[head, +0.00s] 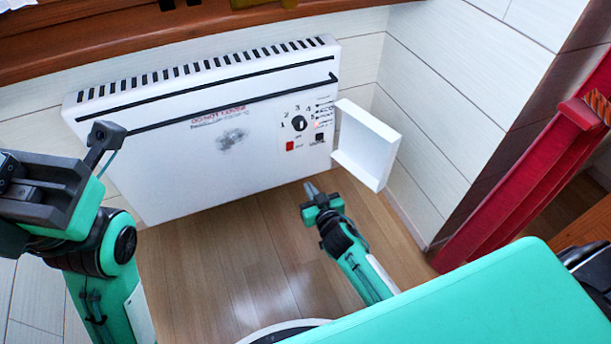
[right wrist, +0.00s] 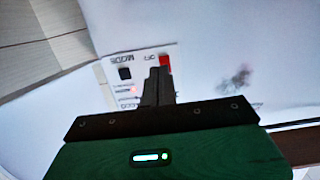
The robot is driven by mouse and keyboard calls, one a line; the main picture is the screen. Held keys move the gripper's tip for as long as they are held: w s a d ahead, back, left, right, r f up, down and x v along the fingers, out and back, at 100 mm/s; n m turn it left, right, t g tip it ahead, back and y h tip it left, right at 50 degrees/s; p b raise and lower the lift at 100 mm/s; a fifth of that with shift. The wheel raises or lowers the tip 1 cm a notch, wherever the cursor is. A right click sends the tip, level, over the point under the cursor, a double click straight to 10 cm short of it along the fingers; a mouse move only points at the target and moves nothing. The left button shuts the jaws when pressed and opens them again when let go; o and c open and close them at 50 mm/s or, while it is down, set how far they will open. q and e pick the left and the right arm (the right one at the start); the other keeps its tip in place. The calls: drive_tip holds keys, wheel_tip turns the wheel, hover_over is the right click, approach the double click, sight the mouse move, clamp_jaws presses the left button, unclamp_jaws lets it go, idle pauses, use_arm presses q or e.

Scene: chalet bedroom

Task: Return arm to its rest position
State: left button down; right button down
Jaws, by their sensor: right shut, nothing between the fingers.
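My right gripper (head: 309,190) is in front of the wall heater (head: 170,180), below its control panel (head: 305,120). Its fingers are together and empty. In the right wrist view the shut fingers (right wrist: 159,85) overlap the panel picture, near the red button (right wrist: 165,63) and black button (right wrist: 125,73). The head view shows a gap between the fingertips and the panel. My left arm comes in at the left, with dark wrist parts (head: 45,190) before the heater's left end; its finger state cannot be made out.
A white open box-like cover (head: 365,145) stands out beside the panel, close to my right gripper. A red post (head: 520,185) is at the right. A wooden sill (head: 150,40) runs above the heater. Wooden floor (head: 220,260) lies below, with some clear room.

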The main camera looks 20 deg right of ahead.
drive_tip(key=shift+s+f, duration=0.15)
drive_tip(key=shift+s, duration=0.55)
